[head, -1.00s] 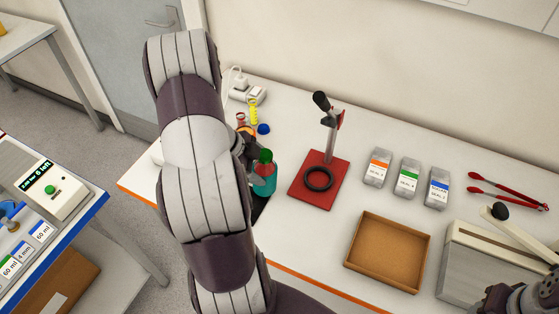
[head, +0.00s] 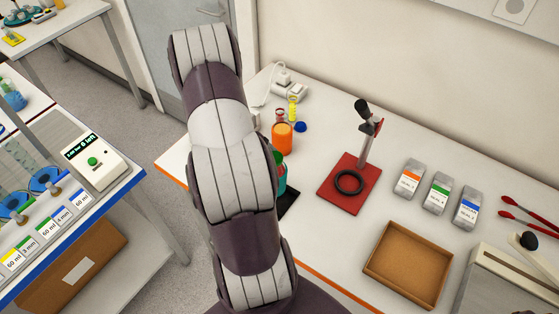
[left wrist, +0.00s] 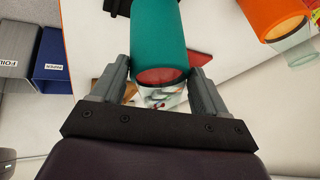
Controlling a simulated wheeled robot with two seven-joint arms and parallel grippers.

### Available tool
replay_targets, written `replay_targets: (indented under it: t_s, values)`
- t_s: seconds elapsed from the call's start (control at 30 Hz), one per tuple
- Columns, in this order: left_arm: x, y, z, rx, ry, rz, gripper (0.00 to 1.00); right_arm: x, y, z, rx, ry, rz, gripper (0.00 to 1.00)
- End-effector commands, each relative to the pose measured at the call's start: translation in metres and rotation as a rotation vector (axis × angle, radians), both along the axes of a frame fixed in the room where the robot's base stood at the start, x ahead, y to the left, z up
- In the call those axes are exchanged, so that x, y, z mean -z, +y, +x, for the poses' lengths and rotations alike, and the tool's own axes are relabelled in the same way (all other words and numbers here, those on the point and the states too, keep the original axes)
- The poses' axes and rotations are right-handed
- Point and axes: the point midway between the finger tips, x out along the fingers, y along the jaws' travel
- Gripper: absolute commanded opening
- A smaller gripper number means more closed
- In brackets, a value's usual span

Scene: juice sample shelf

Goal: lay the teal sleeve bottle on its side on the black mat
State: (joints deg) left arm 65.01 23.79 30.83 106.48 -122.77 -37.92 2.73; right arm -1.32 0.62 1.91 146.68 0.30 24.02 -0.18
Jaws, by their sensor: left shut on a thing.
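The teal sleeve bottle (left wrist: 160,38) sits between the fingers of my left gripper (left wrist: 160,82) in the left wrist view. The fingers are shut on it near its clear, reddish end. In the head view only a strip of the bottle (head: 282,178) shows beside my left arm, which hides the rest and the gripper. I cannot tell its tilt or whether it touches the mat. The black mat (head: 289,205) shows partly, just below the bottle in the picture, at the table's front edge. My right gripper is out of view.
An orange bottle (head: 282,139) stands just behind the teal one, near a blue cap (head: 300,127) and a yellow item (head: 293,107). A red stand with a black ring (head: 349,184) is to the right. A brown tray (head: 408,265) lies further right.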

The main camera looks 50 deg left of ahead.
Motion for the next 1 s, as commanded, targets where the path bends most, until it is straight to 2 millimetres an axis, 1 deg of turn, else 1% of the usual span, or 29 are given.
replay_targets:
  t_s: [0.03,0.1,0.4,0.5,0.83,0.93,1.0]
  values:
    - [-0.003,0.004,-0.004,-0.004,0.0,0.0,0.0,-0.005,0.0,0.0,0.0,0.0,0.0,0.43]
    - [-0.003,0.007,-0.011,-0.002,0.0,0.0,0.0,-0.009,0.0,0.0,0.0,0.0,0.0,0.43]
    - [-0.003,0.024,-0.037,-0.002,0.0,0.0,0.0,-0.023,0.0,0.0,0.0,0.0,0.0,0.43]
    - [-0.002,0.027,-0.043,-0.002,0.0,0.001,0.0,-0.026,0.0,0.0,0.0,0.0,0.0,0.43]
    - [-0.001,0.028,-0.045,0.0,-0.001,0.002,0.0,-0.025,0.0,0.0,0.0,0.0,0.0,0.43]
    - [-0.006,0.028,-0.045,0.0,-0.001,0.002,0.0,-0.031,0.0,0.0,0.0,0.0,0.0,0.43]
    - [-0.014,0.028,-0.045,-0.001,0.0,0.001,0.0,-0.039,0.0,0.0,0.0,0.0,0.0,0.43]
